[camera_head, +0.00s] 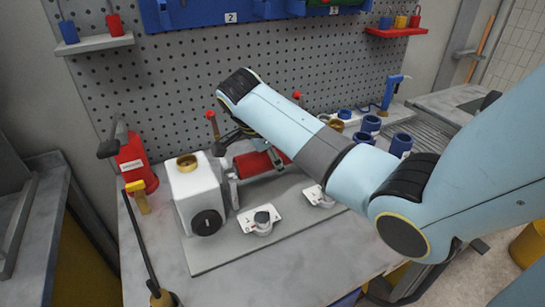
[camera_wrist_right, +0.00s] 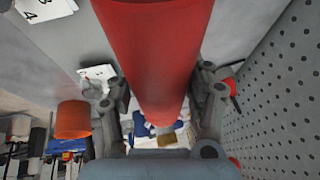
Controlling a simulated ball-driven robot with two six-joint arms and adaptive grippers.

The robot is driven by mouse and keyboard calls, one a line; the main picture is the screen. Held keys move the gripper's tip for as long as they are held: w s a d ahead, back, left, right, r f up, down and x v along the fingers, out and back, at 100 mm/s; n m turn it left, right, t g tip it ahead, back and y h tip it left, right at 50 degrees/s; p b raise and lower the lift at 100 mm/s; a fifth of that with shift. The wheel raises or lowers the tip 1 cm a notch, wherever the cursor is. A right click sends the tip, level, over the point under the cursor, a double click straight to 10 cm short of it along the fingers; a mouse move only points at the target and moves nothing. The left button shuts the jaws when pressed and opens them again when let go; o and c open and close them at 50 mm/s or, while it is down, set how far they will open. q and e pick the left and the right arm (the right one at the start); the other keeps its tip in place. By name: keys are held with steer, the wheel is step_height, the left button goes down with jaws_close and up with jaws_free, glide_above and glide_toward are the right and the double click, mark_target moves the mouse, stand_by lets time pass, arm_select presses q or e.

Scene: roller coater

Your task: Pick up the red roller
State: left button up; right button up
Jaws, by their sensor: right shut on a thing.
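The red roller (camera_head: 252,165) lies beside the white machine housing (camera_head: 196,190) in the head view, partly covered by my right arm. In the right wrist view the red roller (camera_wrist_right: 155,55) fills the upper middle, between the two fingers of my right gripper (camera_wrist_right: 162,88), which is shut on it. In the head view the right gripper's dark fingers (camera_head: 233,138) show only partly beside the roller, below the wrist. Whether the roller is clear of its supports cannot be told. My left gripper is not in view.
The grey base plate (camera_head: 220,255) carries two dial units, one being the near dial (camera_head: 262,220). A red can (camera_head: 133,160) stands left of the housing. Several blue cups, including one blue cup (camera_head: 402,145), stand at the right. A pegboard (camera_head: 180,75) closes off the back.

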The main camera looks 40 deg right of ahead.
steer(key=shift+r, duration=0.55)
step_height(320, 180, up, 3)
steer(key=shift+f+b, duration=0.15)
steer(key=shift+b, duration=0.3)
steer(key=s+a+r+p, duration=0.1)
steer(key=s+r+p, duration=0.2)
steer(key=s+r, duration=0.4)
steer(key=s, duration=0.4)
steer(key=shift+s+r, duration=0.15)
steer(key=shift+s, duration=0.15)
